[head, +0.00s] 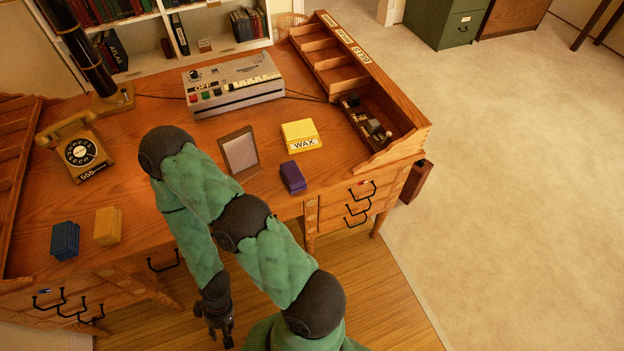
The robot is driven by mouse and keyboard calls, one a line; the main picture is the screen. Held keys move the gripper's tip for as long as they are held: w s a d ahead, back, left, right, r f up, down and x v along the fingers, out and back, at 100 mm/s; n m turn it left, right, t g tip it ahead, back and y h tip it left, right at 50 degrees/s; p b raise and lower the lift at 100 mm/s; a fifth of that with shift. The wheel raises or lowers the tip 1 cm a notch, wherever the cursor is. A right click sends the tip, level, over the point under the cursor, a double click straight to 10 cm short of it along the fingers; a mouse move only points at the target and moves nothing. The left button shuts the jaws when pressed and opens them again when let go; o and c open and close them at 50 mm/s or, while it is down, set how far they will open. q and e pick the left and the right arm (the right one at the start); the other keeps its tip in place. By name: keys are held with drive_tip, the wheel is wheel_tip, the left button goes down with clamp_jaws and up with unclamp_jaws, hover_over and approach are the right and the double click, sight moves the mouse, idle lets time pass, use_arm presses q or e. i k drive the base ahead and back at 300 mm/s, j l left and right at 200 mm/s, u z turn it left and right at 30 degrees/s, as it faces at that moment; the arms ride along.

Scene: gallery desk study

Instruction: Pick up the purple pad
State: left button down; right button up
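The purple pad (293,177) is a small dark purple block on the wooden desk (150,195), near its front edge right of centre. Nothing touches it. My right gripper (222,335) hangs low in front of the desk, over the wooden floor, below and left of the pad and well apart from it. Its dark fingers point down, and I cannot tell whether they are open or shut. I see nothing held in it. My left gripper is not in view.
A framed panel (239,153) stands just left of the pad, and a yellow WAX block (301,136) sits behind it. A pigeonhole rack (345,75) lines the right side. Blue (65,241) and yellow (108,226) pads, a telephone (76,147) and a control box (232,84) are farther left.

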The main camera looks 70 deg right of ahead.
sight(294, 181)
drive_tip(key=z, duration=1.85)
drive_tip(key=j+z, duration=0.45)
drive_tip(key=k+j+z, duration=0.1)
drive_tip(key=j+z, duration=0.3)
drive_tip(key=k+j+z, duration=0.15)
drive_tip(key=j+z, duration=0.3)
drive_tip(key=i+j, duration=0.25)
drive_tip(key=k, duration=0.45)
drive_tip(key=i+l, duration=0.25)
drive_tip(key=l+z, duration=0.05)
drive_tip(key=l, duration=0.1)
